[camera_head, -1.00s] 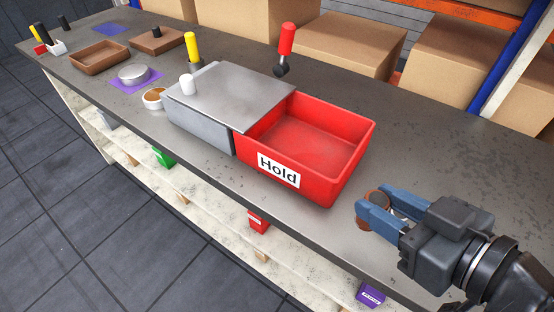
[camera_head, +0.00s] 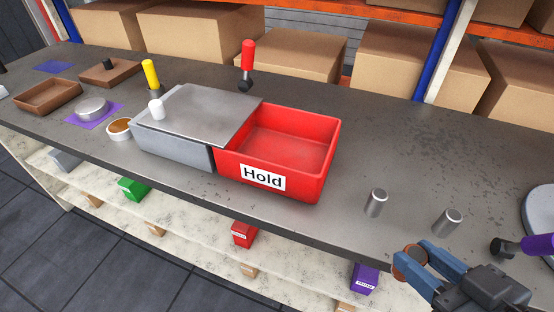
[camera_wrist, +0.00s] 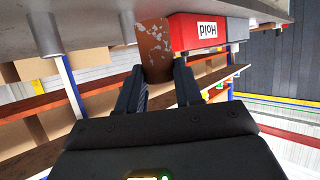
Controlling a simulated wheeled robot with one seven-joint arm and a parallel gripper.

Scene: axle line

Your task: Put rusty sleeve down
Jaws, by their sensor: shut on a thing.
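My gripper (camera_head: 428,262) is at the lower right of the head view, by the front edge of the workbench (camera_head: 330,226). Its blue fingers are shut on a rusty sleeve (camera_head: 406,266), brown with a grey patch. In the wrist view the rusty sleeve (camera_wrist: 154,50) shows between the fingertips, orange-brown with pale flaked spots. Whether it touches the bench cannot be told. A red box labelled Hold (camera_head: 318,190) is open and looks empty, left of my gripper.
A purple-handled tool (camera_head: 537,244) and a round grey plate (camera_head: 543,208) are at the right. A grey lidded box (camera_head: 175,146) adjoins the red box. Bare bench lies behind the grey sleeves.

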